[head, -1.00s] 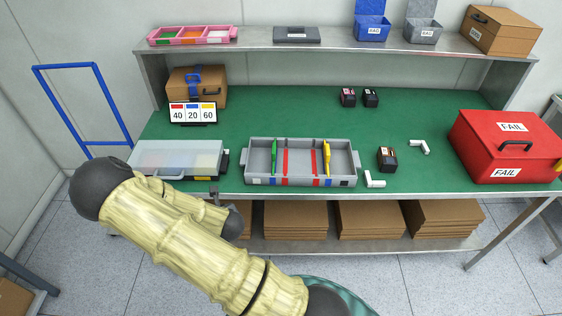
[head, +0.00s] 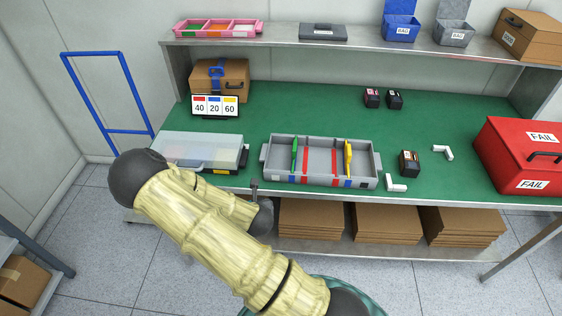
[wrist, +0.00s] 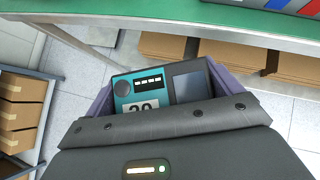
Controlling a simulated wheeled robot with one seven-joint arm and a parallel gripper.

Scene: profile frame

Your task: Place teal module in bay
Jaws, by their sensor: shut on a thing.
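My gripper (wrist: 160,88) is shut on the teal module (wrist: 128,88) in the wrist view. The module has a dark knob, a row of small lights, a grey screen and a partly covered number that looks like 20. It is held over the floor, in front of the table edge. The grey bay tray (head: 372,183) lies on the green table in the head view, with a green divider (head: 294,155), red strips and a yellow divider (head: 348,160). Its front carries coloured marks. In the head view my arm hides most of the gripper and the module.
A sign (head: 215,106) reads 40, 20, 60 under red, blue and yellow. A clear-lidded case (head: 200,148) lies left of the tray. A black module (head: 409,163) and white pieces (head: 396,184) lie right of it. A red FAIL box (head: 500,150) stands far right. Bare green table lies behind the tray.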

